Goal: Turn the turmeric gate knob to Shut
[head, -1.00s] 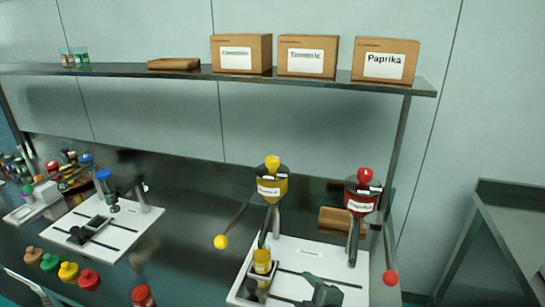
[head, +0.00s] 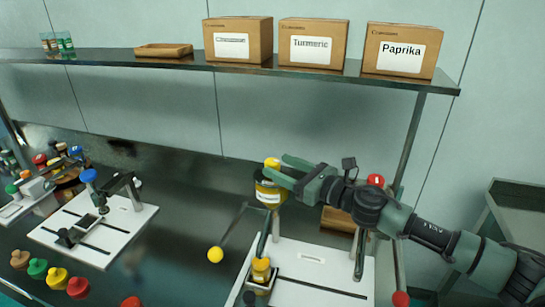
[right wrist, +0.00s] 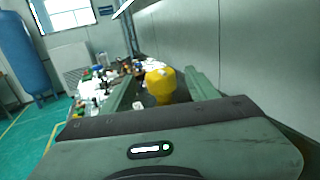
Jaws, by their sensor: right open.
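The turmeric hopper (head: 269,194) is a dark-rimmed yellow vessel with a white label, on a stand above a white board. Its yellow gate knob (head: 272,163) sits on top, and it also shows in the right wrist view (right wrist: 160,82). My right gripper (head: 279,170) comes in from the right, with its green fingertips at the knob. In the right wrist view its fingers are apart, with the knob between them in the picture. I cannot tell whether they touch it. The knob's mark is not readable. My left gripper is not in view.
The paprika station with its red knob (head: 376,180) is partly behind my right arm. A yellow-ball lever (head: 215,254) sticks out left of the turmeric hopper. A shelf (head: 115,56) with labelled boxes runs above. Another white board (head: 85,249) lies at left.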

